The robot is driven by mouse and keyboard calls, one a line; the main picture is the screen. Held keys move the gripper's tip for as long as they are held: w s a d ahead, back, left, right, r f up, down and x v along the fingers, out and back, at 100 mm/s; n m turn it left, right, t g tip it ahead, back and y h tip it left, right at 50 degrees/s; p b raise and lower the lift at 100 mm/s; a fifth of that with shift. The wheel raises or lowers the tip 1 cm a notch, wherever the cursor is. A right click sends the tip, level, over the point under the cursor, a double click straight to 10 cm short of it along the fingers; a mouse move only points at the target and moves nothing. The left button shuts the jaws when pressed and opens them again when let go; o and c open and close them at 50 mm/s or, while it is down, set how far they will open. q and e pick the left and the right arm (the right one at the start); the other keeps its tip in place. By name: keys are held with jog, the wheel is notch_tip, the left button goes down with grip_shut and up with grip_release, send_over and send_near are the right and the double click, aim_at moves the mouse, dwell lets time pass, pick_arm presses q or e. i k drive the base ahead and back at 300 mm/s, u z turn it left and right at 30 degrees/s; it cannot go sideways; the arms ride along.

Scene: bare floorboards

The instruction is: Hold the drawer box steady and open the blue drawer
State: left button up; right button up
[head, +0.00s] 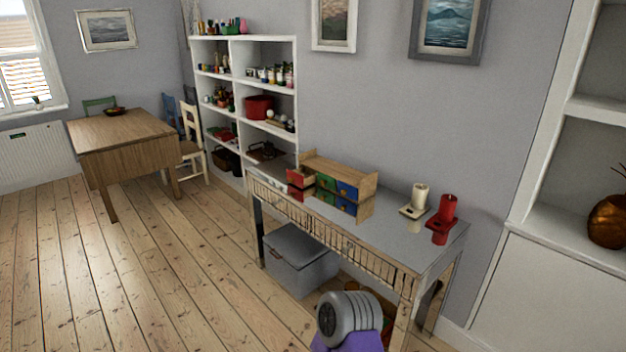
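A small wooden drawer box (368,184) stands on the glossy top of a narrow side table (390,238). Its front shows a red drawer (296,180) on the left, a green drawer (325,182) in the middle and the blue drawer (347,190) on the right. The red drawer sticks out from the box. The blue drawer looks flush with the front. Matching colours below the drawers look like reflections in the tabletop. Neither my left nor my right gripper is in view, and nothing is seen touching the box.
A cream candle (420,195) and a red candle (447,207) stand on the table right of the box. A grey lidded bin (300,262) is under the table. White shelves (244,100) stand behind left. Floorboards (150,280) at left are clear.

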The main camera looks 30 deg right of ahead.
aim_at(347, 190)
jog(key=u, duration=0.2)
jog(key=i, duration=1.7)
jog(key=z, duration=0.4)
jog(key=i, duration=1.65)
jog(key=z, duration=1.1)
